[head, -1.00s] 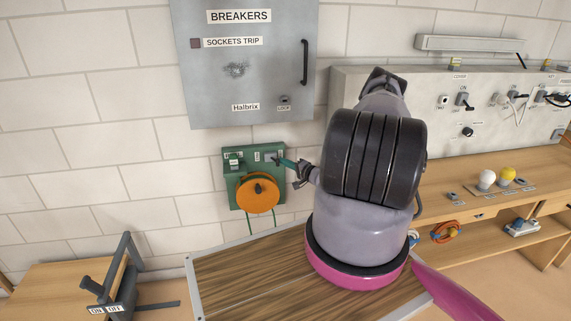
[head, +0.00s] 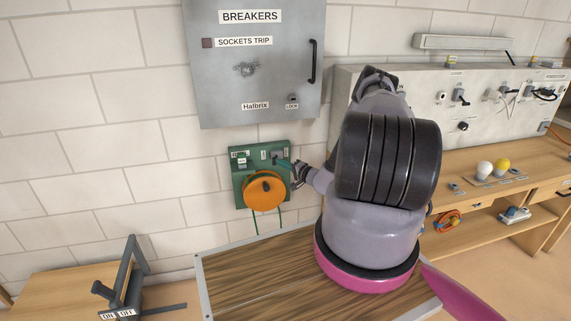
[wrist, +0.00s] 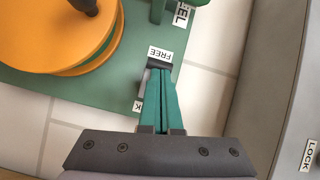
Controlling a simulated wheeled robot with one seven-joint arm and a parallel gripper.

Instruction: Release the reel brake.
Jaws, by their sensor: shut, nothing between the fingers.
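The orange reel (head: 264,191) is mounted on a green wall panel (head: 240,200). The reel (wrist: 45,35) also shows at the upper left in the wrist view. At the panel's upper right is the small brake switch, with a dark lever end (wrist: 158,66) beside a FREE label (wrist: 160,53). A second label is mostly hidden by my fingers. My gripper (head: 280,161) is at this switch. In the wrist view its teal fingers (wrist: 159,98) are shut with nothing between them, their tips at or very near the lever. I cannot tell whether they touch.
A grey breaker cabinet (head: 255,85) hangs just above the panel. A wooden-topped table (head: 250,275) stands below. A bench with sockets and bulbs (head: 485,168) is at the right. A grey lever stand (head: 130,280) is at the lower left.

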